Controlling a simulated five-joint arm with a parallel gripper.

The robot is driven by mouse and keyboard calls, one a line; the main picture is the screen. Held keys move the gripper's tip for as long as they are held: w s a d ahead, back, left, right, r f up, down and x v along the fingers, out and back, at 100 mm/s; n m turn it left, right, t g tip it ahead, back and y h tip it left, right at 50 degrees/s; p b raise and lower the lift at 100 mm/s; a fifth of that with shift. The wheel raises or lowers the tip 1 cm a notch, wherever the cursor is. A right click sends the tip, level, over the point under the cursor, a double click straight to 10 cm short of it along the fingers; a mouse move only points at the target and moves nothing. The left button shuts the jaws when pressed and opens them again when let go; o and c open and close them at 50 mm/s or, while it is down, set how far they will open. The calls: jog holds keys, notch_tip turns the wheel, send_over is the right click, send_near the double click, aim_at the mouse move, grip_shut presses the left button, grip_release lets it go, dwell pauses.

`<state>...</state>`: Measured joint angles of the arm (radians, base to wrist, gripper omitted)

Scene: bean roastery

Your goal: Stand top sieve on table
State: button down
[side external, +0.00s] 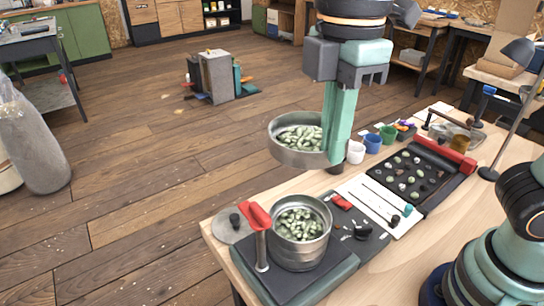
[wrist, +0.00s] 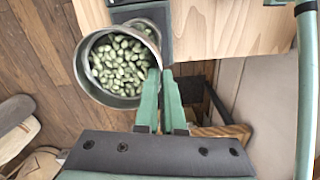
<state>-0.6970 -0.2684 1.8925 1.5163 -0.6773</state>
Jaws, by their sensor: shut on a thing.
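The top sieve (side external: 297,158), a round metal pan with pale green beans, is held up in the air. My gripper (side external: 334,158) points down and is shut on the sieve's right side wall. In the wrist view, the fingertips (wrist: 161,72) meet the sieve's rim (wrist: 84,82) at its right; the sieve looks about level. Another metal sieve (side external: 300,253) with green beans stands on the dark shaker base (side external: 345,262), below and in front of the held one. The light wooden table (side external: 218,243) lies below; floor shows around the held sieve in the wrist view.
A red-handled clamp (side external: 257,218) stands beside the lower sieve, with a grey lid disc (side external: 228,232) behind it. A white sheet (side external: 385,203) and a black sample tray (side external: 411,178) lie right.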

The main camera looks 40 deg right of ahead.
aim_at(289, 119)
notch_tip(289, 119, up, 5)
jog(key=shift+f, duration=0.1)
jog(key=shift+w, duration=0.4)
jog(key=w+f+m, duration=0.1)
jog(key=w+f, duration=0.1)
jog(key=w, duration=0.1)
jog(key=w+d+f, duration=0.1)
jog(key=w+f, duration=0.2)
jog(key=w+f+m, duration=0.1)
jog(key=w+f, duration=0.1)
jog(key=w, duration=0.1)
jog(key=shift+w+d+f+m, duration=0.3)
jog(key=shift+w+d, duration=0.1)
jog(key=w+d+f+m, duration=0.1)
jog(key=w+d+f, duration=0.2)
jog(key=w+f, duration=0.3)
jog(key=shift+m, duration=0.3)
jog(key=f, duration=1.6)
jog(key=shift+d+f, duration=0.15)
jog(key=shift+d, duration=0.2)
jog(key=shift+f, duration=2.15)
jog(key=shift+w, duration=0.1)
